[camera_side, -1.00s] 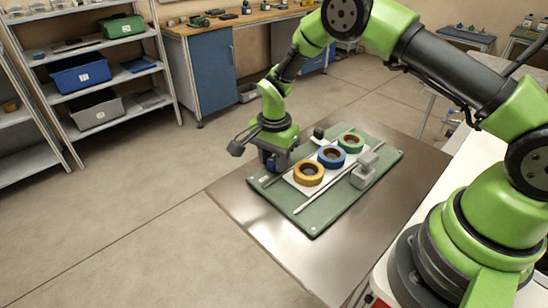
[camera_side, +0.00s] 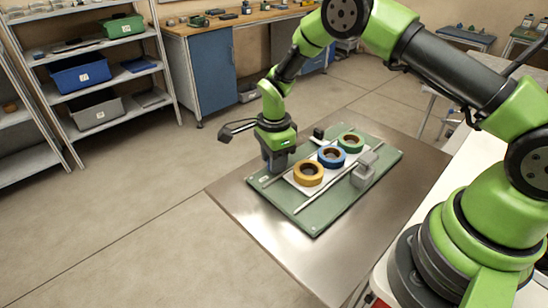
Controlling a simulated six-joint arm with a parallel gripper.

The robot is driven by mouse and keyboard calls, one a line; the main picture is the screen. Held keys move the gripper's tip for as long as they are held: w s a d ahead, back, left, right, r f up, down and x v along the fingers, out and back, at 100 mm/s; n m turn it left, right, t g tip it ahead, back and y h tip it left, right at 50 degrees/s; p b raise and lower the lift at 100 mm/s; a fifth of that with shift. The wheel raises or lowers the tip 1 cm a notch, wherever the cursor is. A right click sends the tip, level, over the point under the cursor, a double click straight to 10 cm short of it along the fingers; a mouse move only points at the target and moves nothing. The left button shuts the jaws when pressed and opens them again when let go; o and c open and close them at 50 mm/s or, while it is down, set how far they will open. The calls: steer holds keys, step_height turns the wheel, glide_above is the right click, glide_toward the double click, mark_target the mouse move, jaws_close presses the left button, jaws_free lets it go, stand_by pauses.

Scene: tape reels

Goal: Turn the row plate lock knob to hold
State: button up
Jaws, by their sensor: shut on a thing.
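My gripper (camera_side: 277,168) points down at the left back edge of the green board and is shut on the lock knob. The fingers and gripper body hide the knob, so its setting cannot be read. The white row plate (camera_side: 297,186) lies on the green board (camera_side: 318,214). A yellow reel (camera_side: 308,181), a blue reel (camera_side: 331,162) and a green reel (camera_side: 351,150) stand in a line on the plate, to the right of my gripper.
A thin pale rail (camera_side: 322,194) runs along the front of the reels. A grey block (camera_side: 364,170) stands on the board's right side, and a small dark block (camera_side: 318,132) at the back. The metal table (camera_side: 262,222) is bare in front.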

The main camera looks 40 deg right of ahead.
steer(key=o, duration=0.9)
step_height(320, 180, up, 10)
steer(key=shift+r, duration=0.1)
steer(key=s+r+n+t+y, duration=0.15)
steer(key=s+r+n, duration=0.25)
steer(key=r, duration=0.4)
steer(key=s+r+n+t+h, duration=0.1)
steer(key=s+r+n+t, duration=0.2)
steer(key=r, duration=0.4)
steer(key=s+r+n+t, duration=0.1)
steer(key=s+n, duration=0.2)
steer(key=s, duration=0.2)
steer(key=s+r+n+y, duration=0.1)
steer(key=s+n, duration=0.2)
steer(key=s, duration=0.3)
steer(key=s+a+r+n+t, duration=0.1)
steer(key=s+r+n, duration=0.1)
steer(key=s+n, duration=0.2)
steer(key=shift+s+a+r+t+y, duration=0.1)
steer(key=shift+s+t+y, duration=0.2)
steer(key=shift+s, duration=0.65)
